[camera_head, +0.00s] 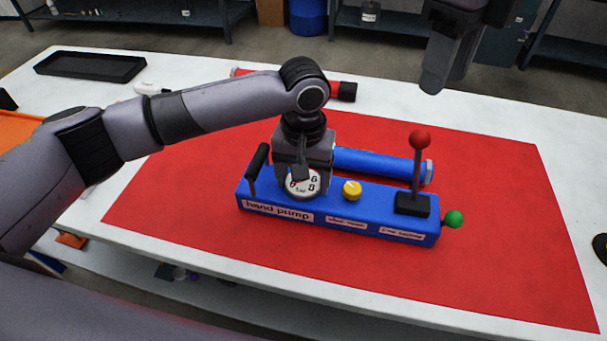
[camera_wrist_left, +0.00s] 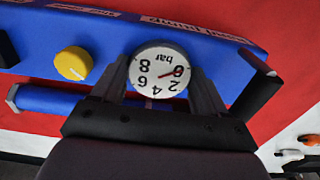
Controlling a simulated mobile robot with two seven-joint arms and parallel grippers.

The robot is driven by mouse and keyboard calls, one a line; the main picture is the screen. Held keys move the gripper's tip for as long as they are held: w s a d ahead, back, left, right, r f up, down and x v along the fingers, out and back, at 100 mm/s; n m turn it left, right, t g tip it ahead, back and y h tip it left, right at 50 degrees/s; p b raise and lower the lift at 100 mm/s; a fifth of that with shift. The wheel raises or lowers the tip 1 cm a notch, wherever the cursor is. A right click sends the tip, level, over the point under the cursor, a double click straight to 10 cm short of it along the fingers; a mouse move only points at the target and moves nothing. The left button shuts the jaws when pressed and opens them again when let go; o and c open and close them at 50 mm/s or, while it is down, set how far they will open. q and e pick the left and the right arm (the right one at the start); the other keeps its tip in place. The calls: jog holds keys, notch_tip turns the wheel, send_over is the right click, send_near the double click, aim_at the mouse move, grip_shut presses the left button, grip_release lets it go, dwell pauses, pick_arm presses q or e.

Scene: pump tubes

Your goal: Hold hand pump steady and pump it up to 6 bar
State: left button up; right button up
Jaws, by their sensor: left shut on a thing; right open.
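The blue hand pump (camera_head: 340,215) sits on the red mat. It has a round white bar gauge (camera_head: 302,184), a yellow knob (camera_head: 352,190), an upright lever with a red ball (camera_head: 420,140), a green ball knob (camera_head: 454,219) and a tilted black handle (camera_head: 258,165) at its left end. My left gripper (camera_head: 303,170) is shut on the gauge, with a finger on each side in the left wrist view (camera_wrist_left: 160,90). There the gauge's red needle points near 0. My right gripper (camera_head: 437,82) is open and empty, above the table's far edge, apart from the pump.
A blue cylinder (camera_head: 385,164) lies along the pump's far side. A red tube with a black end (camera_head: 343,91) lies behind my left arm. A black tray (camera_head: 90,66) is at the far left. The red mat (camera_head: 490,280) is clear in front and right of the pump.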

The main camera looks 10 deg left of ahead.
aim_at(424, 131)
jog(key=shift+o, duration=0.3)
jog(key=o, duration=0.3)
jog(key=shift+o, duration=0.2)
jog(key=n, duration=0.1)
jog(key=f+n, duration=0.1)
jog(key=n, duration=0.2)
jog(key=shift+d+f, duration=0.1)
jog(key=shift+f, duration=0.15)
jog(key=n, duration=0.1)
jog(key=f+n, duration=0.1)
jog(key=n, duration=0.1)
jog(key=shift+d, duration=0.1)
jog(key=shift+a+f, duration=0.2)
jog(key=shift+f, duration=4.8)
jog(key=c, duration=1.1)
